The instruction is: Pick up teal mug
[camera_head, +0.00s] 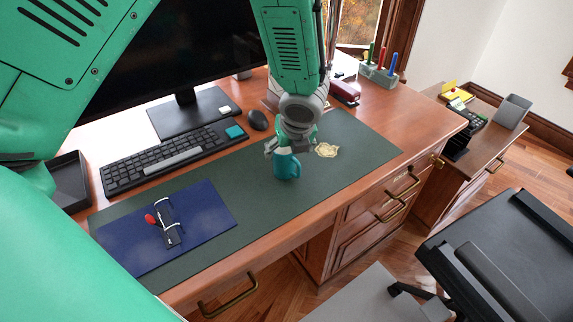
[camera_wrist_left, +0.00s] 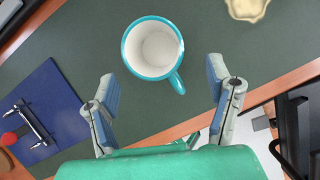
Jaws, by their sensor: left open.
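The teal mug (camera_head: 287,167) stands upright on the dark green desk mat (camera_head: 345,150) near the middle of the desk. In the left wrist view the mug (camera_wrist_left: 152,48) shows from above, with a white, empty inside and its handle toward the lower right. My left gripper (camera_head: 285,145) is right over the mug in the head view and partly covers its top. In the left wrist view my left gripper (camera_wrist_left: 163,85) is open, with its two fingers spread and the mug ahead of them, not between the pads. My right gripper is not in view.
A crumpled cream item (camera_head: 327,150) lies just right of the mug. A black mouse (camera_head: 257,120) and keyboard (camera_head: 160,158) are behind and left. A blue folder (camera_head: 190,222) with a dark red-ended item lies at front left. A chair (camera_head: 500,250) stands at right.

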